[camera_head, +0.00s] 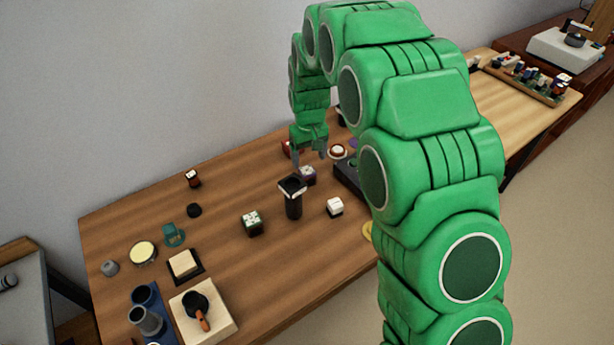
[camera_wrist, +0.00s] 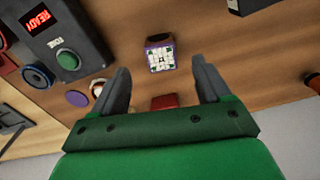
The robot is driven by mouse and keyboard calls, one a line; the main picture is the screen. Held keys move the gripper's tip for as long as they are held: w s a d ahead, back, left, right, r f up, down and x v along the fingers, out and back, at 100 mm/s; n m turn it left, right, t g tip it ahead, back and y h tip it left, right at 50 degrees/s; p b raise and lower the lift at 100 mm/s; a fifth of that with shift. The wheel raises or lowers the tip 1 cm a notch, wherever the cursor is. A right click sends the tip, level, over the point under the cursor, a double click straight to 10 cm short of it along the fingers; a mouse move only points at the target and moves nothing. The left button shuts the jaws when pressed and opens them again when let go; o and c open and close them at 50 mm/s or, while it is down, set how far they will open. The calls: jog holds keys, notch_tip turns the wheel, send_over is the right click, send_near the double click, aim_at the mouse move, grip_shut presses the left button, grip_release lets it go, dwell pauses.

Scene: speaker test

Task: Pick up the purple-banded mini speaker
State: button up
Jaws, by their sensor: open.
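The purple-banded mini speaker (camera_wrist: 161,55) is a small cube with a patterned white-and-green face and a purple band. In the wrist view it lies ahead of the gap between my fingertips. In the wrist view my gripper (camera_wrist: 160,68) is open and nothing is held between the fingers. Whether a finger touches the speaker cannot be told.
The tall black holder (camera_head: 292,200) stands close in front. A dark tester box (camera_wrist: 65,40) with a READY display is to the left in the wrist view. A red block (camera_wrist: 164,102) shows between the finger bases. Other cubes (camera_head: 252,222) (camera_head: 334,207) stand nearby. The table's middle left is fairly clear.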

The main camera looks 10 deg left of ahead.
aim_at(307, 170)
jog(key=shift+w+a+f, duration=0.15)
jog(key=shift+a+f, duration=0.05)
jog(key=shift+f, duration=0.25)
notch_tip(307, 170, down, 2)
jog(key=shift+f, duration=0.1)
jog(key=shift+w+a+f, duration=0.1)
jog(key=shift+w+f, duration=0.1)
jog(key=shift+f, duration=1.05)
jog(key=shift+w+a+f, duration=0.1)
jog(key=shift+w+f, duration=0.05)
jog(key=shift+f, duration=1.1)
jog(key=shift+c, duration=0.4)
jog(key=c, duration=1)
jog(key=shift+r, duration=0.1)
